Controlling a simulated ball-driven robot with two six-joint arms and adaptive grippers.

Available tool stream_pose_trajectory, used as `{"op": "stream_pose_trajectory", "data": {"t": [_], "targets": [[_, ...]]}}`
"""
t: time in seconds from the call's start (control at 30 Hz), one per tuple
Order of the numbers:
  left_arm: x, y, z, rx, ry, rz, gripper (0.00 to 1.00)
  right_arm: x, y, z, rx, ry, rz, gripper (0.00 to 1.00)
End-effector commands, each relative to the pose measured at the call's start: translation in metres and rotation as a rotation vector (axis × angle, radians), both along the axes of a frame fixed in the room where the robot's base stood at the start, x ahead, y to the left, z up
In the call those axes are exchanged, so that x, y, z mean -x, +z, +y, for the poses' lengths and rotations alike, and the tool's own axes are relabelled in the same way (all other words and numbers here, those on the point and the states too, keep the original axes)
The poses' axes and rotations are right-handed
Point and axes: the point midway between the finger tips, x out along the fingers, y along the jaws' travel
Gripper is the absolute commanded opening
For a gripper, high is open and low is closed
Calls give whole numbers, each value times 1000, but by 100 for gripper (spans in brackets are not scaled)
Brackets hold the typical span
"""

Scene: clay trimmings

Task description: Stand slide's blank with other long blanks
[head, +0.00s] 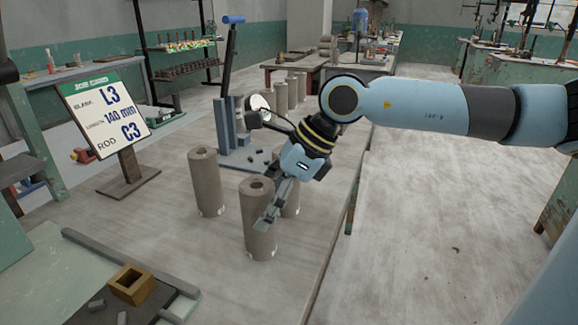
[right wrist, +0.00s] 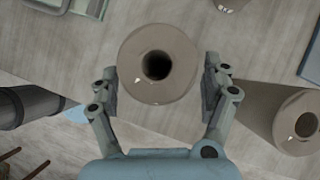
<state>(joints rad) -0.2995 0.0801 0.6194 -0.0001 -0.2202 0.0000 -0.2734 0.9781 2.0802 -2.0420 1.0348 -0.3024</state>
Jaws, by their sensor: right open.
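My right gripper (head: 268,212) is open around the front brown-grey clay blank (head: 262,236), a tall cylinder standing upright. In the right wrist view this blank (right wrist: 158,88) stands between the spread fingers (right wrist: 162,92), its round hole facing up. Narrow gaps show beside it. Another blank (head: 205,188) stands to its left. A third blank (head: 291,203) stands behind, partly hidden by the gripper; it shows in the right wrist view (right wrist: 297,135). A blue-grey gauge stand (head: 237,148) with a dial stands behind them. My left gripper is out of view.
A job card (head: 105,110) reads L3, 140 mm, C3. Several blanks (head: 281,98) stand in a group farther back on the table. A small tan box (head: 132,288) sits on the near-left tray. Small dark pieces lie by the gauge base. The table's right edge is close to the front blank.

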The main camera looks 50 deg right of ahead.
Motion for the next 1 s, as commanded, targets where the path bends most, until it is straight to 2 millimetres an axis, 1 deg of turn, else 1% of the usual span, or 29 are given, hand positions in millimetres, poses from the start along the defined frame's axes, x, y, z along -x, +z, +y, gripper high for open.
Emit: {"op": "stream_pose_trajectory", "data": {"t": [0.03,0.13,0.27,0.3,0.43,0.6,0.7,1.0], "targets": [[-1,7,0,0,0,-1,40,5,9,-5,11,4,4,81],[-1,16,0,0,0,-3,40,11,24,-10,9,5,5,81],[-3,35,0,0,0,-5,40,20,43,-17,8,6,6,81],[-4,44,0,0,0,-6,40,23,50,-19,6,2,8,81],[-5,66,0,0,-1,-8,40,30,66,-25,4,4,5,81],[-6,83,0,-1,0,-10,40,35,75,-30,0,0,2,81],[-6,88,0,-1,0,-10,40,37,77,-31,0,0,2,81],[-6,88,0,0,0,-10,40,38,77,-32,0,-1,0,81]]}}
